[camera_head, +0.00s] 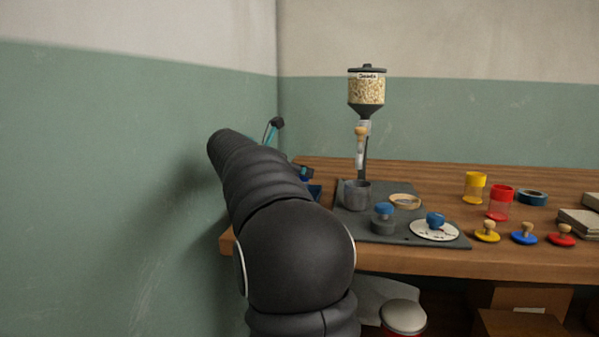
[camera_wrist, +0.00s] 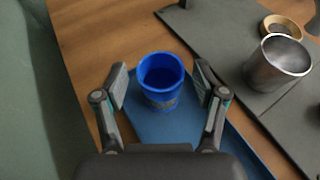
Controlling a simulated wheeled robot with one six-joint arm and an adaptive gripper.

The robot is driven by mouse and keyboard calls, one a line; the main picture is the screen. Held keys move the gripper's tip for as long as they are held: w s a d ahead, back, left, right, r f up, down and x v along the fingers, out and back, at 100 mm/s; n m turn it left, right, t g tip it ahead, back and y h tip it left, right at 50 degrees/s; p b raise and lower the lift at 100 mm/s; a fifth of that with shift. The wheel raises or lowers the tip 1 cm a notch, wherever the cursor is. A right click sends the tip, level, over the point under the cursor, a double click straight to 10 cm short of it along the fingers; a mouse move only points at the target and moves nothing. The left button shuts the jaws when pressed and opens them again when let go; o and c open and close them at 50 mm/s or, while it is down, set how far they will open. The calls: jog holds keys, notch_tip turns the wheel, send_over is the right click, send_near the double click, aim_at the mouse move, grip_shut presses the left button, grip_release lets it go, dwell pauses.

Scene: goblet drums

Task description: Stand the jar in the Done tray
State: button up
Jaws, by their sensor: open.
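A blue jar (camera_wrist: 160,76) with a greyish lower part stands upright on a flat blue tray (camera_wrist: 190,128) in the wrist view. I cannot read any label on the tray. My gripper (camera_wrist: 162,86) is open, with one finger on each side of the jar. A small gap shows between the jar and each finger pad.
A metal cup (camera_wrist: 278,64) stands on a grey board right of the tray, under a hopper (camera_head: 366,90) of pale grains. A wooden ring (camera_head: 405,201), blue-knobbed parts, yellow (camera_head: 475,186) and red (camera_head: 500,201) jars and several stampers lie further right. The green wall is close on the left.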

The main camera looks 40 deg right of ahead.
jog(key=v, duration=1)
jog(key=shift+a+p, duration=0.35)
jog(key=shift+p, duration=0.05)
jog(key=shift+r, duration=0.1)
